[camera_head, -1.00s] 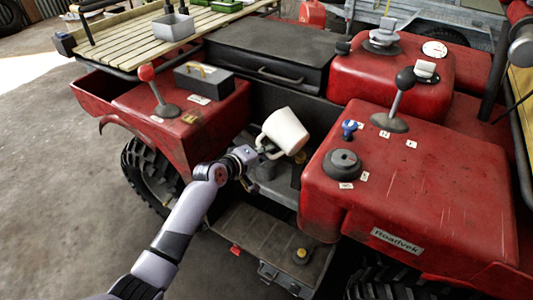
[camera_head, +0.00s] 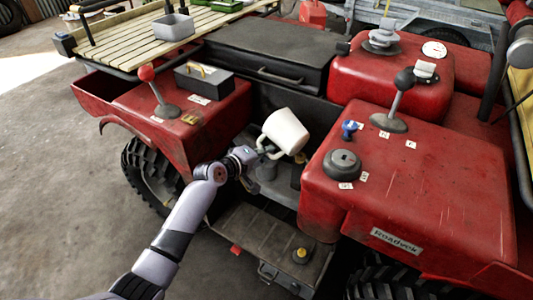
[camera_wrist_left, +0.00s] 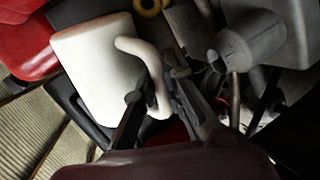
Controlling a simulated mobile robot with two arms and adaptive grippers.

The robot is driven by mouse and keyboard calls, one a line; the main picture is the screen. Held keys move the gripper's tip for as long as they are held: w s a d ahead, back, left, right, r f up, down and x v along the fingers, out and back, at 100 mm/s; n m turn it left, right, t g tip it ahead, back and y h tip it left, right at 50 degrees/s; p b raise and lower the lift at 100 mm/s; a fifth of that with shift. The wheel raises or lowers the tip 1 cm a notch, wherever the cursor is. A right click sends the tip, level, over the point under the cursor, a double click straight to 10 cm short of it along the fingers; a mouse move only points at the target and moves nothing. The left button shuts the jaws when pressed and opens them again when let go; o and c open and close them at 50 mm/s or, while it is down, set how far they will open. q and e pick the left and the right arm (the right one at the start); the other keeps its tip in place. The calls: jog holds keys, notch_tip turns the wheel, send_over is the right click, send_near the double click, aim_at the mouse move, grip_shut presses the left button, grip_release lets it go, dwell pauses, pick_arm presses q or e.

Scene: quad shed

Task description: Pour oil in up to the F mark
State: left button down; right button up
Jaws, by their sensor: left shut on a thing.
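A white jug (camera_head: 285,131) with a handle is held tilted over the gap between the red body panels in the head view. My left gripper (camera_head: 264,157) is shut on the jug's handle, on its left side. In the left wrist view the jug (camera_wrist_left: 100,72) shows large, and the fingers of my left gripper (camera_wrist_left: 160,100) close around its handle. A grey cylindrical part (camera_head: 267,170) stands in the gap below the jug. The jug's mouth and any oil or F mark cannot be made out. My right gripper is not in view.
A red-knobbed lever (camera_head: 148,75) stands on the left panel. A yellow cap (camera_head: 301,253) sits below the gap.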

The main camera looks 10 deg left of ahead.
pick_arm(q)
jog(key=shift+h, duration=0.3)
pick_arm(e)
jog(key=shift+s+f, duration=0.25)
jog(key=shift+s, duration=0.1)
pick_arm(q)
jog(key=shift+f+n, duration=0.15)
jog(key=shift+n, duration=0.15)
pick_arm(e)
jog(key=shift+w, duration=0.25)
pick_arm(q)
jog(key=shift+s+d+r+m+t+y+b, duration=0.15)
jog(key=shift+r+m+t+y+b, duration=0.15)
jog(key=shift+m, duration=0.3)
jog(key=shift+w+d+r+m+t+y+b, duration=0.1)
jog(key=shift+r+m+t+b, duration=0.1)
jog(key=shift+r+m+b, duration=0.3)
jog(key=shift+f, duration=0.15)
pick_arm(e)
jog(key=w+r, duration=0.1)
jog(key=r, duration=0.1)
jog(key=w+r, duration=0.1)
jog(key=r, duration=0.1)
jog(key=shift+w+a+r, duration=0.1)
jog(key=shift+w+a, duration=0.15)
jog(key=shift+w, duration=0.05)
